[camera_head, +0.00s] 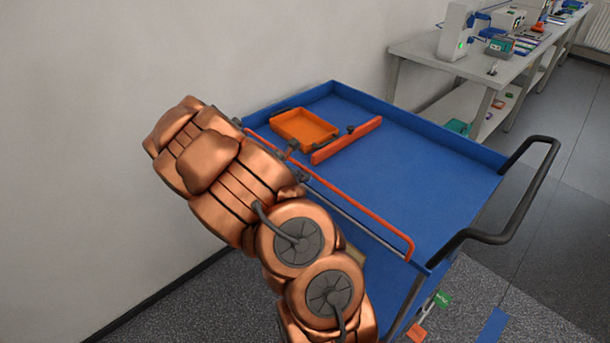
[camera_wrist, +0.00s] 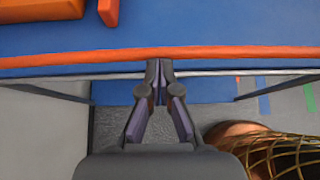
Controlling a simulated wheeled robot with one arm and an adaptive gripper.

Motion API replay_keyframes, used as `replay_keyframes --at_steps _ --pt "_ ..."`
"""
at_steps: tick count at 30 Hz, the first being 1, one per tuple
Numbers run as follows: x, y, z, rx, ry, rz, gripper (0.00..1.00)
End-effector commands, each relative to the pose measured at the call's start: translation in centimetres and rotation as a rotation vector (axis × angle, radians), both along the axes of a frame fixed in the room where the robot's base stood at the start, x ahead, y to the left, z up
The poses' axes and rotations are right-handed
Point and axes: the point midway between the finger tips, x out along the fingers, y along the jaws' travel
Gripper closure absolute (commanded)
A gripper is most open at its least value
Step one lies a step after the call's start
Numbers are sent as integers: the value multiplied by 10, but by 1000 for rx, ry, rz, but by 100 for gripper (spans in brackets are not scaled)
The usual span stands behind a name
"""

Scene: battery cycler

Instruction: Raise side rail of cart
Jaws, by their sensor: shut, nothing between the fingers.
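The cart (camera_head: 430,180) has a blue top. Its orange side rail (camera_head: 350,198) runs along the long edge nearest my arm, and its right end bends down to the cart edge. In the wrist view the rail (camera_wrist: 230,52) crosses the picture level, with a thin grey bar (camera_wrist: 230,73) just below it. My gripper (camera_wrist: 159,65) is shut and empty, its fingertips at the rail's lower edge and overlapping the grey bar in the picture. I cannot tell whether they touch the rail.
An orange tray (camera_head: 305,128) and a loose-looking orange bar (camera_head: 346,141) are on the cart top. A black push handle (camera_head: 530,190) sticks out at the cart's right end. A wall (camera_head: 90,130) stands behind and left. A bench (camera_head: 440,65) with instruments is at the back right.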

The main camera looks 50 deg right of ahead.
Motion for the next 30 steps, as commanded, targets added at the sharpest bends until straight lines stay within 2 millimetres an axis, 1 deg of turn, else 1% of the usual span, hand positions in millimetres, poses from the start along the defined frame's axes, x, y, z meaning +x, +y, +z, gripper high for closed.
replay_keyframes --at_steps 9,14,17,21,30 --pt "0 0 0 0 -1 -1 100" --pt "1 8 -2 -1 0 0 100" --pt "2 19 -4 -1 1 1 100" --pt "2 40 -8 -1 2 -3 100" --pt "6 75 16 0 -2 -5 100"
